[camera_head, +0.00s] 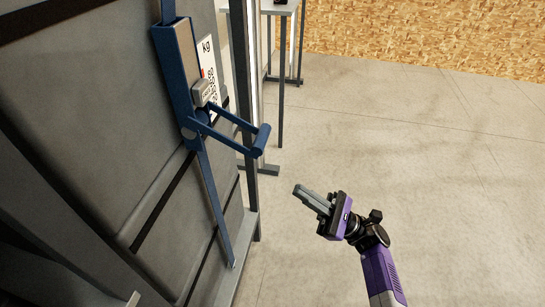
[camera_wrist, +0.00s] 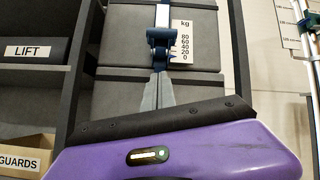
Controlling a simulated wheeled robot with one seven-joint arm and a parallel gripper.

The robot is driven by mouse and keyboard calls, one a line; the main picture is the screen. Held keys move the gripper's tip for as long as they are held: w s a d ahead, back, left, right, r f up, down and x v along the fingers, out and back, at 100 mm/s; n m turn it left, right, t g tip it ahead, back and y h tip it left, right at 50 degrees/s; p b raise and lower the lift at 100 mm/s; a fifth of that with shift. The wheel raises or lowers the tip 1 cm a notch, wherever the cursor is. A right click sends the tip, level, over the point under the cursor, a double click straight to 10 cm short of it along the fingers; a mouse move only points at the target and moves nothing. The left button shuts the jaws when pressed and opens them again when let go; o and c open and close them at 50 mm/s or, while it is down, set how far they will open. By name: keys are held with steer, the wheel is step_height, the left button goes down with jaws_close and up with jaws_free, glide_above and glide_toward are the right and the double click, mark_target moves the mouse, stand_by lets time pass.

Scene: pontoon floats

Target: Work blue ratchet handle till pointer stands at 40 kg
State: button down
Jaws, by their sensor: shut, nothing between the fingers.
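The blue ratchet handle (camera_head: 258,140) sticks out from the blue ratchet body (camera_head: 175,75) on the strap across the grey float. In the wrist view the handle (camera_wrist: 160,36) shows foreshortened above my fingers. The white kg scale (camera_head: 210,75) stands beside the ratchet, and its marks 80, 60, 40, 20, 0 show in the wrist view (camera_wrist: 181,42).
Grey rack posts (camera_head: 242,80) stand just behind the handle. A table (camera_head: 280,8) stands at the back. Open concrete floor (camera_head: 430,140) lies to the right. The wrist view shows a LIFT label (camera_wrist: 28,51) and a GUARDS box (camera_wrist: 20,155) at left.

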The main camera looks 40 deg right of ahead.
steer(key=w+a+r+m+p, duration=0.3)
steer(key=w+r, duration=0.3)
steer(key=r, duration=0.4)
steer(key=shift+a+r+t, duration=0.3)
steer(key=shift+a+r, duration=0.1)
steer(key=shift+a, duration=0.3)
steer(key=shift+w, duration=0.1)
steer(key=shift+g+h, duration=0.4)
steer(key=shift+g, duration=0.1)
steer(key=r+p, duration=0.1)
steer(key=p, duration=0.1)
steer(key=r+p, duration=0.3)
steer(key=p, duration=0.2)
steer(key=shift+s+d+r, duration=0.35)
steer(key=shift+s, duration=0.05)
